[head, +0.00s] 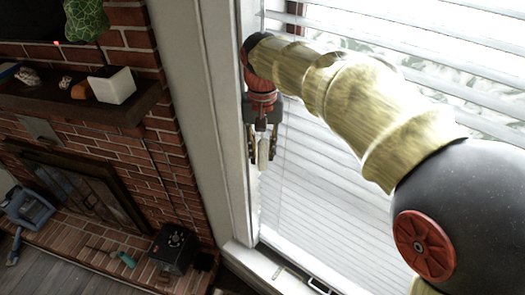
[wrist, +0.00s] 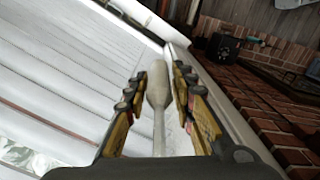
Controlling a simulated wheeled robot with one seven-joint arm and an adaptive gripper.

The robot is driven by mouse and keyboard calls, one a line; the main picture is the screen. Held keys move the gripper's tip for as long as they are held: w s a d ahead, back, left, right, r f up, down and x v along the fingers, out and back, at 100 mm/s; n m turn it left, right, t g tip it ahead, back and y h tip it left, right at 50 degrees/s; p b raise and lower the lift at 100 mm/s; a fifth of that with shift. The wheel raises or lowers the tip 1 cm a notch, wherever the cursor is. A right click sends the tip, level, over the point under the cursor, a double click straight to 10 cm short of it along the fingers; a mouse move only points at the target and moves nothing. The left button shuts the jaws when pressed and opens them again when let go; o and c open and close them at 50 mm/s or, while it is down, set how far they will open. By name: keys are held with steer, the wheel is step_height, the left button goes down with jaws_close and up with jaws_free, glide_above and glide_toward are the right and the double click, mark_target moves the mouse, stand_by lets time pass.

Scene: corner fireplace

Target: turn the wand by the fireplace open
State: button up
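The wand of the window blind is a pale, slim rod with a thicker end. It shows between my fingers in the wrist view (wrist: 158,90) and less clearly in the head view (head: 263,153). My gripper (wrist: 161,84) is open around the wand, with one finger on each side. A gap shows between the wand and the right finger; the left finger is very close, and I cannot tell whether it touches. In the head view my gripper (head: 262,158) points down in front of the window's left edge. The upper part of the wand is hidden.
White blinds (head: 315,165) hang close behind my gripper. The white window frame (head: 222,120) stands just left of it. Farther left is the brick fireplace (head: 165,125) with a dark mantel shelf (head: 70,103). A black box (head: 175,248) sits on the hearth.

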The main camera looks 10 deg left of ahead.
steer(key=shift+o, duration=1.3)
step_height(320, 180, up, 12)
steer(key=shift+f, duration=0.1)
steer(key=s+d+f+t+b, duration=0.2)
steer(key=s+d+f+b, duration=0.3)
steer(key=d+f+b, duration=0.35)
steer(key=s+d+f+t+b, duration=0.1)
steer(key=s+d+f+b, duration=0.4)
steer(key=d+f+b, duration=0.4)
steer(key=s+d+f+t+b, duration=0.1)
steer(key=s+d+f+b, duration=0.1)
steer(key=f, duration=0.5)
steer(key=s+d+f+b, duration=0.3)
steer(key=s+f+b, duration=0.2)
steer(key=f, duration=0.3)
steer(key=s+d+f+m+t+b, duration=0.1)
steer(key=s+f+b, duration=0.3)
steer(key=f, duration=0.4)
steer(key=shift+s+d+f+t, duration=0.2)
steer(key=shift+s+d+t, duration=0.15)
steer(key=shift+d, duration=0.3)
